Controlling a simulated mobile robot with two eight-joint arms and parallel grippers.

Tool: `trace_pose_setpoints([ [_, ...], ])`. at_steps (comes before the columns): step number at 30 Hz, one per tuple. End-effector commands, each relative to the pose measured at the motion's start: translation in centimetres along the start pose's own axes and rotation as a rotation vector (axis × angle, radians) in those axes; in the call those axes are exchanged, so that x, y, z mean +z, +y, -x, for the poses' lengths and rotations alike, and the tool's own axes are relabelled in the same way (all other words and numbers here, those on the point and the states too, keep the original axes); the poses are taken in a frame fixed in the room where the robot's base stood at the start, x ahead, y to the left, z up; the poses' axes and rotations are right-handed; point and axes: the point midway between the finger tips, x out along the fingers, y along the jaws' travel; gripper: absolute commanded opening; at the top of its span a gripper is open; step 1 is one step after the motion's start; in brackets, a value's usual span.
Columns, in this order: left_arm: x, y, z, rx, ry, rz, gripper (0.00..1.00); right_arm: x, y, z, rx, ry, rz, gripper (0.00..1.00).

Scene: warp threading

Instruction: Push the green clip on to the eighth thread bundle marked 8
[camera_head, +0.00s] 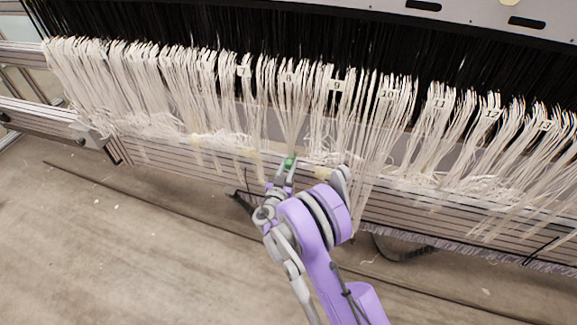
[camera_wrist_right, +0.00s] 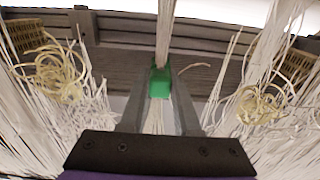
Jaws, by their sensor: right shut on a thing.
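The green clip (camera_head: 290,161) sits at the tips of my right gripper (camera_head: 284,173), which is shut on it. In the right wrist view the clip (camera_wrist_right: 160,82) is between the two grey fingers of the gripper (camera_wrist_right: 160,95). White threads of the bundle marked 8 (camera_head: 292,105) run down to the clip and gather to a narrow strand there. In the right wrist view the strand (camera_wrist_right: 165,35) meets the clip and continues below it. Whether the threads are fully seated inside the clip cannot be told. My left gripper is not in view.
Other white bundles hang on both sides, including those marked 7 (camera_head: 243,72) and 9 (camera_head: 336,86). Loose yellowish thread coils (camera_wrist_right: 262,103) lie to the right of the fingers. A grey slatted beam (camera_head: 430,215) runs behind the threads. The floor (camera_head: 110,240) in front is open.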

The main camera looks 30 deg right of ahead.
Motion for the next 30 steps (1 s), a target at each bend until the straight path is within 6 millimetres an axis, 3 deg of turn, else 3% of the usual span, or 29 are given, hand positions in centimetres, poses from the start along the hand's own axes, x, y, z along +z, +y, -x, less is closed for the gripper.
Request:
trace_pose_setpoints([
  [7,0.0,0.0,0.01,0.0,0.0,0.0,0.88,-0.06,0.03,-0.13,0.001,0.001,0.001,0.0],
  [8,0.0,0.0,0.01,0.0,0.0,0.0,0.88,-0.06,0.03,-0.14,0.001,0.001,0.001,0.34],
  [13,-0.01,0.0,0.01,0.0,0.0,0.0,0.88,-0.05,0.03,-0.11,0.001,0.001,0.001,0.65],
  [20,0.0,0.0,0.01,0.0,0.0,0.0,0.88,-0.03,0.02,-0.08,0.0,0.001,0.001,0.67],
  [24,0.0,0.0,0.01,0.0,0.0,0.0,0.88,-0.03,0.02,-0.07,0.0,0.001,0.001,0.91],
  [30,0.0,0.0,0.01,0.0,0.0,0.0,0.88,-0.03,0.02,-0.06,0.0,0.001,0.001,0.91],
])
